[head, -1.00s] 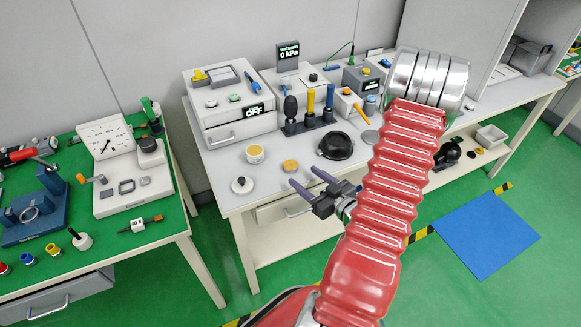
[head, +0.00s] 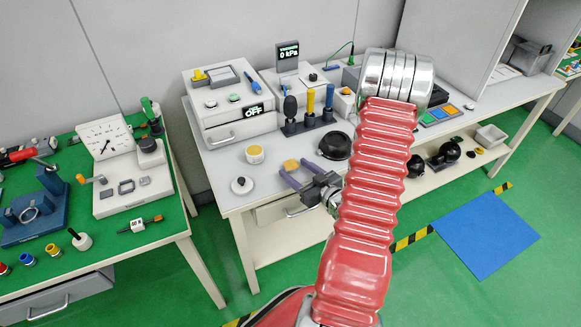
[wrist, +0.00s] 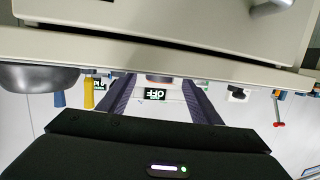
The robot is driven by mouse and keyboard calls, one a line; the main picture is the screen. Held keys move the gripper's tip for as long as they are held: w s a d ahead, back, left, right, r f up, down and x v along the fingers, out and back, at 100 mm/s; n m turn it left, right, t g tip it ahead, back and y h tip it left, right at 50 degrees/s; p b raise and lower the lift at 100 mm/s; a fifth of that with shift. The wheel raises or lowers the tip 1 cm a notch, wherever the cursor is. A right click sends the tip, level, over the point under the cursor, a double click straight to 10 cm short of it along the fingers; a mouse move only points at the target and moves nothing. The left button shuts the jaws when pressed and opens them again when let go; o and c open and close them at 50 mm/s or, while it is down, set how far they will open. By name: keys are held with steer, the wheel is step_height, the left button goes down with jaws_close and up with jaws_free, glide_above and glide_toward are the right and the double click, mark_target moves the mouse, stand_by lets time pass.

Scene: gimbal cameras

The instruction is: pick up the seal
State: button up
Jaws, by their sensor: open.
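I cannot tell for sure which item is the seal. A small flat orange disc (head: 290,165) lies near the front of the bench and is the likeliest match. My gripper (head: 292,167) is open, with its two purple-grey fingers pointing at the disc; in the head view the disc shows at the fingertips, and I cannot tell whether they touch it. In the wrist view the fingers (wrist: 158,78) are spread apart, the picture is upside down, and a brownish edge shows between their tips. A black round dish (head: 335,146) stands just behind to the right.
A cream pot with a yellow top (head: 254,154) and a white knobbed disc (head: 242,186) stand left of the fingers. A rack with blue and yellow handles (head: 309,122) and an OFF box (head: 231,112) stand behind. The bench front (head: 232,208) is close below my gripper.

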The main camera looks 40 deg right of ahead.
mark_target(294, 168)
steer(key=shift+x, duration=0.75)
steer(key=shift+c, duration=0.3)
steer(key=c, duration=1.3)
steer(key=shift+r, duration=0.2)
steer(key=shift+r, duration=4.9)
